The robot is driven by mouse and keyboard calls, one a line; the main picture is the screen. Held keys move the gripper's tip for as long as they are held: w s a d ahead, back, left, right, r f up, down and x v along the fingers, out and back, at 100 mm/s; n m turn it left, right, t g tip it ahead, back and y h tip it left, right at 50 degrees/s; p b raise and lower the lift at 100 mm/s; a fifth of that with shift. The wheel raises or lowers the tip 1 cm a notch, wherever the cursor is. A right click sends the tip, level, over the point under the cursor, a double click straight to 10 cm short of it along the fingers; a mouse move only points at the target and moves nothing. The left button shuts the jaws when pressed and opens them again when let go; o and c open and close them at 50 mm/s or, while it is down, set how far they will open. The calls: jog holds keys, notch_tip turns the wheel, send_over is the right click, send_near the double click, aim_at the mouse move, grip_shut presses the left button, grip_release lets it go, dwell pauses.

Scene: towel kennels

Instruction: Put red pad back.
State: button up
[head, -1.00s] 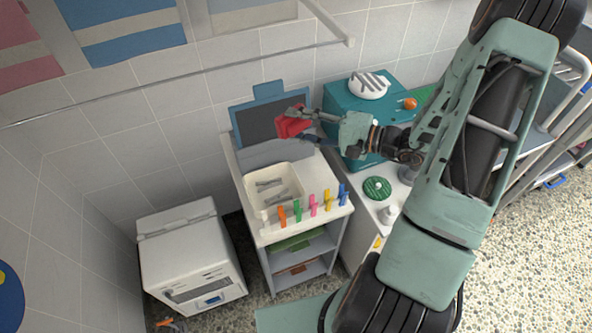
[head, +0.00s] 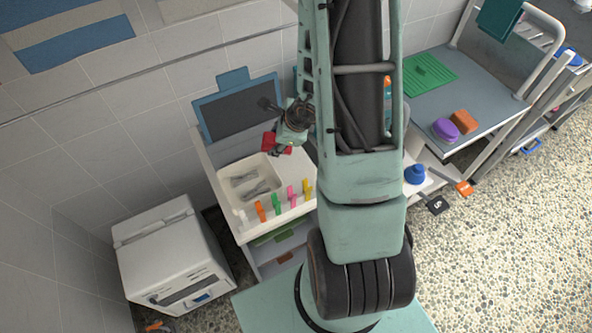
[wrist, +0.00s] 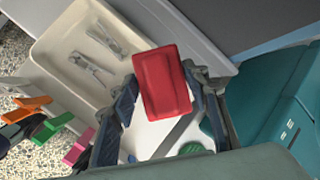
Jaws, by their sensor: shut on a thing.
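The red pad (wrist: 162,82) is a small block with rounded edges, held between the two fingers of my gripper (wrist: 164,92) in the wrist view. In the head view the red pad (head: 268,141) shows beside my gripper (head: 280,148), above the back of the white-topped cart, just right of the cream tray. My gripper is shut on the pad. My arm hides the right part of the cart top. Whether the pad touches the surface below cannot be told.
The cream tray (head: 223,188) holds metal tools. Coloured clips (head: 276,204) line the cart's front edge. A dark panel (head: 240,109) stands at the cart's back. A teal box (wrist: 265,105) is close on the right. A grey table (head: 415,98) has a green mat, purple pad and orange sponge.

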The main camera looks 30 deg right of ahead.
jog(key=d+m, duration=0.1)
jog(key=s+d+f+m, duration=0.1)
jog(key=m, duration=0.1)
jog(key=shift+d+f+g, duration=0.1)
jog(key=shift+d+g, duration=0.15)
jog(key=shift+g, duration=0.15)
jog(key=d+f+m+b, duration=0.1)
jog(key=f, duration=0.1)
jog(key=s+f+m+b, duration=0.1)
jog(key=f, duration=0.1)
jog(key=d+f+m+b, duration=0.1)
jog(key=f+m, duration=0.1)
jog(key=shift+s+d+f+g, duration=0.15)
jog(key=shift+d+f+g, duration=0.15)
jog(key=shift+g, duration=0.1)
jog(key=shift+f+b, duration=0.55)
jog(key=shift+f, duration=1.55)
jog(key=o, duration=0.6)
jog(key=shift+f, duration=0.15)
jog(key=o, duration=0.4)
jog(key=shift+r, duration=0.2)
